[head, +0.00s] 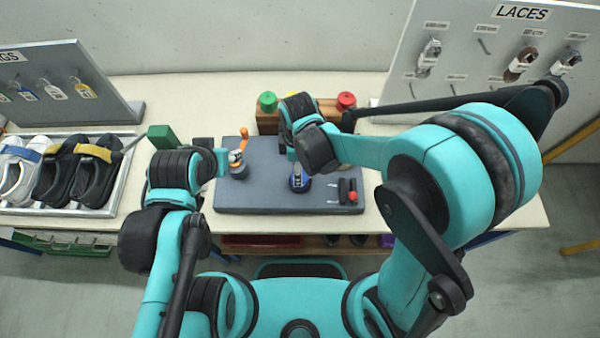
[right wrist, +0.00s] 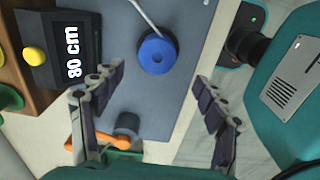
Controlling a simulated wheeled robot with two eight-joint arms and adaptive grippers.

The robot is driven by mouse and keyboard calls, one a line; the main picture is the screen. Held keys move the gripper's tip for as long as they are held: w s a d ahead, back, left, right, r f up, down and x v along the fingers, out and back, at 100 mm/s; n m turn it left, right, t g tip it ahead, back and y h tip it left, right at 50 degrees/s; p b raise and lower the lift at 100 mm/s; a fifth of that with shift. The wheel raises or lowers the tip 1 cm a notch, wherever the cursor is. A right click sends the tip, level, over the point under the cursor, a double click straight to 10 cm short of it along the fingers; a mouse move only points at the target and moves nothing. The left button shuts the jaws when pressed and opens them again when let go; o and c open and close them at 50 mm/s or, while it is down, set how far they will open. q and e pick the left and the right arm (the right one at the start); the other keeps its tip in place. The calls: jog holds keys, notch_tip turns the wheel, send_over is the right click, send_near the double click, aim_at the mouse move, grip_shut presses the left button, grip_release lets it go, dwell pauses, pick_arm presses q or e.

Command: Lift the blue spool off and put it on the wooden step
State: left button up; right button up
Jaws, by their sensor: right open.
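The grey board (head: 258,198) carries an orange-handled piece (head: 245,137) at left and a small red-tipped part (head: 352,196) at right. A shoe tray (head: 118,200) stands left, a green block (head: 163,137) near it. The laces panel (head: 475,60) stands behind right.

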jog(key=f, duration=0.2)
jog(key=f+b, duration=0.1)
jog(key=f, duration=0.2)
jog(key=d+f+b, duration=0.1)
jog(key=f, duration=0.1)
jog(key=shift+w+f, duration=0.25)
jog(key=shift+f, duration=0.15)
jog(key=c, duration=1.4)
